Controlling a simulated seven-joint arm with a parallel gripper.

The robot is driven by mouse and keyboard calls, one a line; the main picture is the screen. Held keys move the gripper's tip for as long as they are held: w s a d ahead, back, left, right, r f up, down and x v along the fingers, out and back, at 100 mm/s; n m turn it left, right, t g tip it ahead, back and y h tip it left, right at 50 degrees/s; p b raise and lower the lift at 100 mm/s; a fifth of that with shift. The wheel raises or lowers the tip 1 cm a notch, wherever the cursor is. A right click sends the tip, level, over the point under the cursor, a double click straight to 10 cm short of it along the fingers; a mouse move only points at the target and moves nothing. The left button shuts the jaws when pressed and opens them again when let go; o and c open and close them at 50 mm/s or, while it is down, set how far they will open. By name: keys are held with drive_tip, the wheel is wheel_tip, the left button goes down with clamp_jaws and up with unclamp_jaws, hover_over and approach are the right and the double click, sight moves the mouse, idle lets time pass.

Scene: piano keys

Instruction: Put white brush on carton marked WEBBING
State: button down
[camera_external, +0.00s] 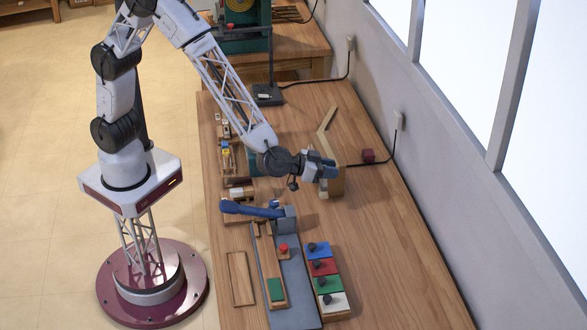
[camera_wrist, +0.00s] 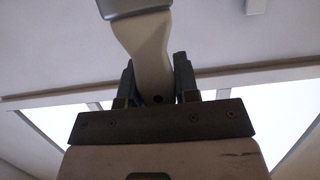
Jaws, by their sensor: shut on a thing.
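My gripper (camera_wrist: 157,85) is shut on the white brush (camera_wrist: 151,55). In the wrist view its pale handle stands between the two dark fingers, and a grey end shows at the top edge. In the external view my gripper (camera_external: 328,172) is above the middle of the table, reaching right. No WEBBING lettering is readable, so I cannot tell which thing is that carton.
A row of blue (camera_external: 316,250), red, green and white blocks with dark knobs stands near the front. A blue-handled tool (camera_external: 250,210) lies left of them. A small dark red block (camera_external: 368,155) sits near the wall.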

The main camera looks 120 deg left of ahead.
drive_tip(key=s+a+r+n+g+y, duration=0.1)
drive_tip(key=s+a, duration=0.3)
drive_tip(key=s, duration=0.4)
drive_tip(key=s+a+r+n+g+y, duration=0.1)
drive_tip(key=s+a+r, duration=0.3)
drive_tip(key=s, duration=0.4)
drive_tip(key=s+a+r+n+g+y, duration=0.1)
drive_tip(key=s+a+r+n+g, duration=0.1)
drive_tip(key=s, duration=0.7)
drive_tip(key=shift+a+r+n+g, duration=0.4)
drive_tip(key=shift+a+r+g, duration=0.25)
drive_tip(key=shift+a, duration=0.45)
drive_tip(key=w+a, duration=0.3)
drive_tip(key=w, duration=0.4)
drive_tip(key=w+a+f, duration=0.1)
drive_tip(key=w+a, duration=0.2)
drive_tip(key=w, duration=0.4)
drive_tip(key=shift+w+a+f, duration=0.25)
drive_tip(key=shift+w, duration=0.05)
drive_tip(key=shift+f, duration=0.1)
drive_tip(key=shift+f, duration=1.65)
drive_tip(key=shift+f, duration=0.15)
drive_tip(key=c, duration=0.9)
unclamp_jaws()
